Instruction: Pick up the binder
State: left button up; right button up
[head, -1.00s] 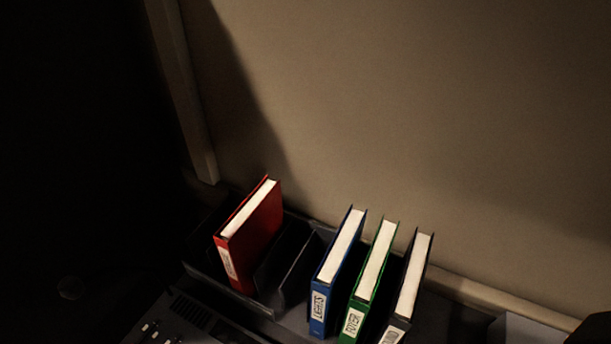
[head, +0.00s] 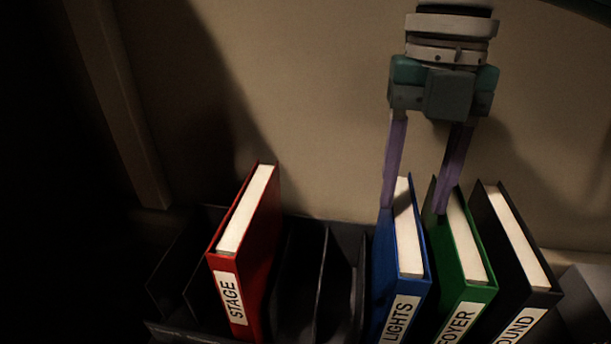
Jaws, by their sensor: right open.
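Several binders stand upright in a dark rack (head: 343,290). A red binder labelled STAGE (head: 245,280) is at the left. A blue one labelled LIGHTS (head: 408,245), a green one with a partly cut-off label (head: 466,250) and a black one (head: 520,245) lean side by side at the right. My right gripper (head: 415,206) points down from above, open. Its purple fingers are apart at the blue binder's top rear end, one on its left side, the other between blue and green. Contact cannot be told. My left gripper is not in view.
Empty slots lie between the red and blue binders, and left of the red one. A beige wall (head: 270,90) rises close behind the rack, with a wooden post (head: 120,110) at left. A grey surface (head: 590,295) lies at the lower right.

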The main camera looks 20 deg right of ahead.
aim_at(399, 241)
jog(key=f, duration=0.7)
jog(key=shift+s+a+f, duration=0.25)
jog(key=shift+a+f, duration=0.05)
jog(key=shift+f, duration=0.05)
grip_shut()
jog(key=shift+r, duration=0.1)
dwell(0.9)
